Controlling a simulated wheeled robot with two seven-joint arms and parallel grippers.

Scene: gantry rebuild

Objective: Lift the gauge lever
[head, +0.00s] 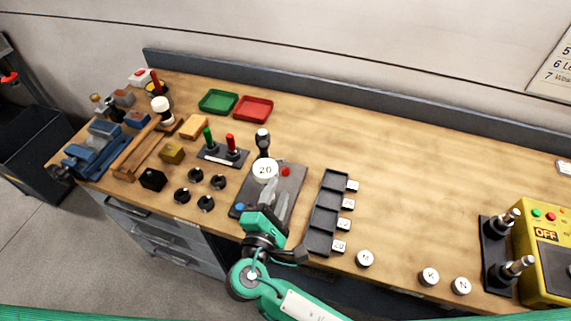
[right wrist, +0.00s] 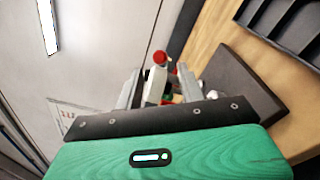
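The gauge has a round white dial (head: 265,170) reading 20 on a dark base plate (head: 292,183), with a red spot at the upper right and a blue one at the lower left. A black-handled lever (head: 262,137) stands up just behind the dial. My right gripper (head: 279,205) is over the plate, in front of the dial, with its fingers apart. In the right wrist view, a red-topped thing (right wrist: 160,59) shows between the spread fingers; I cannot tell whether it is touched. My left gripper is not in view.
A dark slotted rack (head: 327,212) with numbered white tags stands right of the plate. Black knobs (head: 206,203) and a red-and-green lever block (head: 222,153) are to the left. A yellow box (head: 545,240) stands far right. The table's back middle is clear.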

